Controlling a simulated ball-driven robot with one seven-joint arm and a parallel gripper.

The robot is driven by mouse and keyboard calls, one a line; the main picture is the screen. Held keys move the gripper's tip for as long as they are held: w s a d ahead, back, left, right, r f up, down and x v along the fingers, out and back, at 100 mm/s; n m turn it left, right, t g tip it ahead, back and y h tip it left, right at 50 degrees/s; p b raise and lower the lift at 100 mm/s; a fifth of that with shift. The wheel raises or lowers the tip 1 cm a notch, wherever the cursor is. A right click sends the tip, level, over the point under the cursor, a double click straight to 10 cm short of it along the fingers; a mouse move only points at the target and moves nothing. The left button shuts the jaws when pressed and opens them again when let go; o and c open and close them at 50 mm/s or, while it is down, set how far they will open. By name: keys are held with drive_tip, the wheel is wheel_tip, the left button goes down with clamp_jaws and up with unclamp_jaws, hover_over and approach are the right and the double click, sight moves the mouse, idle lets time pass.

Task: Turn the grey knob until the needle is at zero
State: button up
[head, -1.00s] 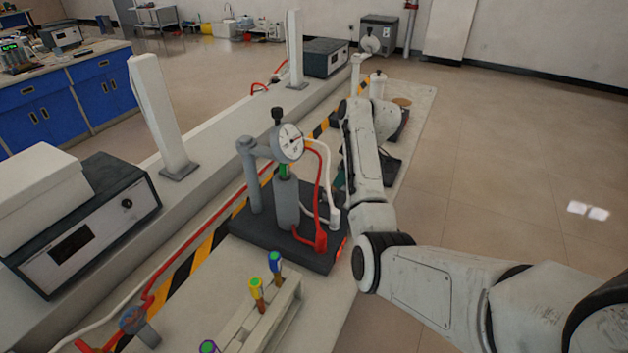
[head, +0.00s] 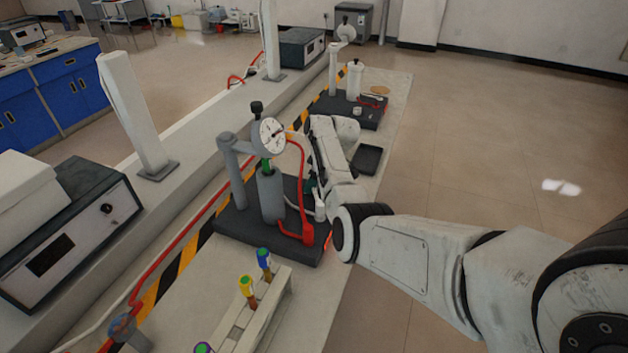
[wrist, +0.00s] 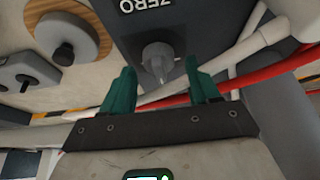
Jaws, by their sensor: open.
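The grey knob (wrist: 158,60) shows in the wrist view on a dark block (wrist: 185,18) marked ZERO. My gripper (wrist: 162,88) is open, its two green fingers either side of the knob's line with a gap between them. The knob lies just beyond or between the fingertips; I cannot tell whether they touch it. In the head view the white dial (head: 268,134) sits on a grey post over a dark base (head: 235,222). The needle is too small to read exactly. The knob and most of my gripper are hidden there behind the gauge and my arm.
A red cable (head: 303,190) and white hose run close beside the gauge. A rack of coloured-cap tubes (head: 250,310) stands in front. A black tray (head: 367,159) and another stand (head: 350,110) are behind. Open floor lies to the right.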

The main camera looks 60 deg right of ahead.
drive_tip(key=shift+f, duration=0.1)
drive_tip(key=shift+c, duration=0.3)
drive_tip(key=c, duration=0.9)
drive_tip(key=shift+c, duration=0.2)
